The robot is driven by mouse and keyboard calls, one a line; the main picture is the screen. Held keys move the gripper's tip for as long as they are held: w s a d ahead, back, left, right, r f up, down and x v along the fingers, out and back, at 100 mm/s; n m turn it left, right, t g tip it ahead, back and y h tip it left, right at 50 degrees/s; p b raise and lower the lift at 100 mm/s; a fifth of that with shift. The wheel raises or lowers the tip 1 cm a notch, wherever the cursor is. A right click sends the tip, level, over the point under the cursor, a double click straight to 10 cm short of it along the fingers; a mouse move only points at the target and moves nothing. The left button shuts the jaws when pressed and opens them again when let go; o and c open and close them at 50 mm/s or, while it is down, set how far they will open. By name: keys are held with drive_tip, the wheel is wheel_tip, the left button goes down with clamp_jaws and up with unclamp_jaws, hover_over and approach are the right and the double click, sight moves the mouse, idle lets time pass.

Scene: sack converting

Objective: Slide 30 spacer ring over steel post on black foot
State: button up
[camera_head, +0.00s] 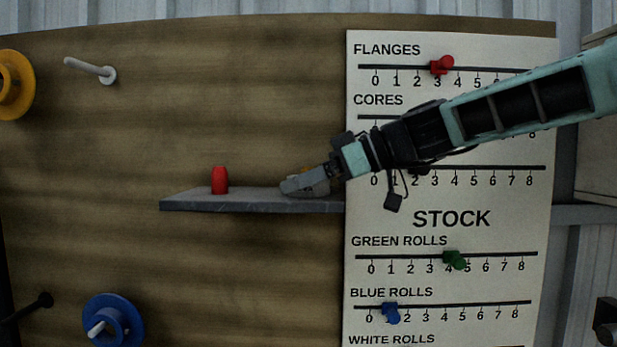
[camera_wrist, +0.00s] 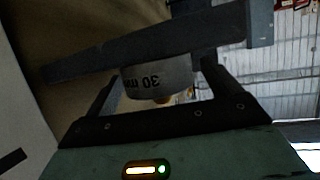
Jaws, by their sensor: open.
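A pale ring marked "30" (camera_wrist: 150,82) shows in the wrist view against the dark shelf, between the two fingers of my gripper (camera_wrist: 162,88). The fingers are open, with a gap showing on each side of the ring. In the head view my gripper (camera_head: 300,187) is at the right part of the shelf, and the ring is mostly hidden by it. A dark post with a black foot (camera_head: 45,299) sticks out of the brown board at the lower left; its outer end runs toward the picture's left edge.
The grey shelf (camera_head: 250,205) also bears a red piece (camera_head: 219,181), left of my gripper. A white peg (camera_head: 106,74), a yellow flange (camera_head: 14,85) and a blue flange (camera_head: 122,312) are on the board. A white stock chart (camera_head: 450,200) hangs at the right.

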drive_tip(key=c, duration=1.2)
drive_tip(key=shift+c, duration=0.8)
drive_tip(key=shift+r, duration=0.15)
